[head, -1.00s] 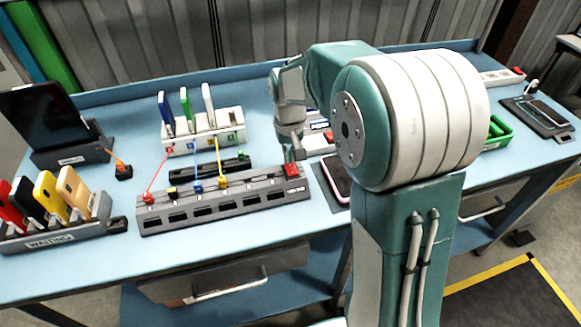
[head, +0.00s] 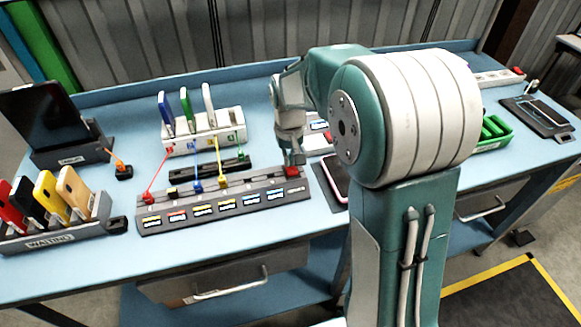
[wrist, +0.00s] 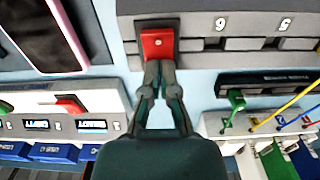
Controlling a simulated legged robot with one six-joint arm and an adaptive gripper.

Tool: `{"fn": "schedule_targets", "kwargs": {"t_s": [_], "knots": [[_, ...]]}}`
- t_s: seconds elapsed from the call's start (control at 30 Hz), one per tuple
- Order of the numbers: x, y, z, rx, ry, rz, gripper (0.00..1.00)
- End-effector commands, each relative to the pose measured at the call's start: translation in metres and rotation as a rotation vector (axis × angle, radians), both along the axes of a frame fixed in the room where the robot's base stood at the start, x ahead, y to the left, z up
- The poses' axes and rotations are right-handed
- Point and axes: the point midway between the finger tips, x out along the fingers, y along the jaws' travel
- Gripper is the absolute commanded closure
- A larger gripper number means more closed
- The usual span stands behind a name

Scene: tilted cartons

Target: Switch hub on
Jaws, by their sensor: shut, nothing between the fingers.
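The hub (head: 222,204) is a long grey strip on the blue bench, with a row of small displays along its front that are lit. Its red switch (head: 291,171) is at the right end. My gripper (head: 297,160) is at the switch from above, its fingers shut and empty. In the wrist view the fingertips of my gripper (wrist: 163,62) meet the near edge of the red switch (wrist: 157,43), seemingly touching it. The hub (wrist: 203,58) shows ports numbered 6 and 5 there.
A white charger rack (head: 203,137) with blue, green and white devices stands behind the hub, linked by coloured cables. A waiting rack (head: 45,240) with phones is at left. A phone on a dark pad (head: 333,178) lies close right of the hub. A green tray (head: 492,130) is farther right.

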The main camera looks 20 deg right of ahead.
Motion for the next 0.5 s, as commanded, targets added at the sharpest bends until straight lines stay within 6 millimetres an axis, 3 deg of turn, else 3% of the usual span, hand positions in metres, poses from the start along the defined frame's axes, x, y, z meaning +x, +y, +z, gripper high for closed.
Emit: {"fn": "schedule_targets", "kwargs": {"t_s": [0.17,0.5], "knots": [[0.0,0.0,0.002,0.0,-0.001,0.0,1.0],[0.0,0.0,0.025,0.0,-0.001,0.0,1.0]]}}
